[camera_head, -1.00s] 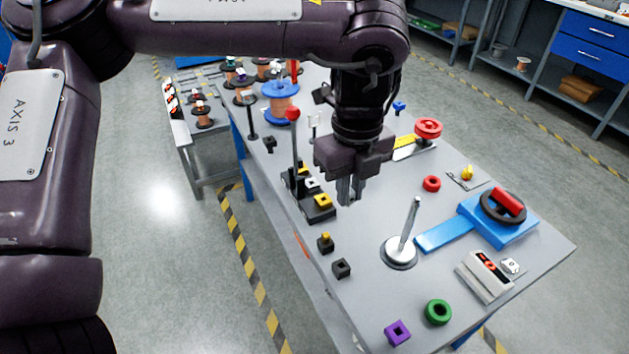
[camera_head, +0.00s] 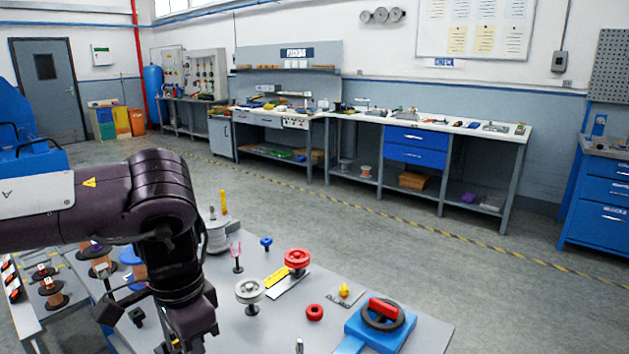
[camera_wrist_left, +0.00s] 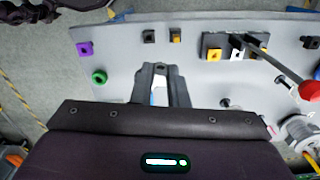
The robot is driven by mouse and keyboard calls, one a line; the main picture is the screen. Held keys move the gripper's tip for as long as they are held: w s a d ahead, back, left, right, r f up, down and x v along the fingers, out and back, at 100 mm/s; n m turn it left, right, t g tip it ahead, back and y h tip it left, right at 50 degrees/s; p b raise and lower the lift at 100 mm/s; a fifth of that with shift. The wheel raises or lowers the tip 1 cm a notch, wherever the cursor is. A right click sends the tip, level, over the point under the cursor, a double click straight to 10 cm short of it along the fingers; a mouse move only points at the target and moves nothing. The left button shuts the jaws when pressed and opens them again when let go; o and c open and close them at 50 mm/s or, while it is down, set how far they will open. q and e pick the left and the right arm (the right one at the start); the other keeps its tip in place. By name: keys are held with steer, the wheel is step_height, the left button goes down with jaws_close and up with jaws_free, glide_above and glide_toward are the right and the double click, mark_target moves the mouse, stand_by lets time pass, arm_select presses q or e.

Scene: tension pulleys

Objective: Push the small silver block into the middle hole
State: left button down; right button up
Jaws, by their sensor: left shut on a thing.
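In the left wrist view, a black holder (camera_wrist_left: 225,40) stands at the table's far edge with a yellow block (camera_wrist_left: 214,55), a small white-silver block (camera_wrist_left: 237,53) and a dark block in a row. A lever with a red knob (camera_wrist_left: 309,91) leans over it. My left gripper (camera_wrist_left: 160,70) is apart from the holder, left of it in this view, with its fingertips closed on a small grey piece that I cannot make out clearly. In the head view my left gripper (camera_head: 190,345) is at the bottom edge, its fingertips cut off. The holder is hidden there. No hole shows clearly.
The head view shows a red wheel (camera_head: 297,259), a grey wheel (camera_head: 250,291), a red ring (camera_head: 314,312) and a blue fixture (camera_head: 375,330) on the table. Back benches (camera_head: 440,128) stand apart.

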arm_select(q)
steer(key=n, duration=0.2)
steer(key=a+n, duration=0.1)
steer(key=n, duration=0.1)
steer(key=r+n, duration=0.1)
steer(key=shift+s+a+n+p, duration=0.2)
steer(key=shift+n+p, duration=0.1)
steer(key=shift+n, duration=0.1)
steer(key=m, duration=0.2)
steer(key=d+f+m, duration=0.1)
steer(key=m, duration=0.1)
steer(key=m+b, duration=0.1)
steer(key=m, duration=0.1)
steer(key=shift+w+d+f, duration=0.2)
steer(key=shift+d, duration=0.1)
steer(key=d+f+m, duration=0.1)
steer(key=m, duration=0.4)
steer(key=d+f+m+b, duration=0.1)
steer(key=m, duration=0.4)
steer(key=d+f+m+b, duration=0.1)
steer(key=d+m, duration=0.1)
steer(key=m, duration=0.4)
steer(key=shift+w+d, duration=0.1)
steer(key=shift+w, duration=0.3)
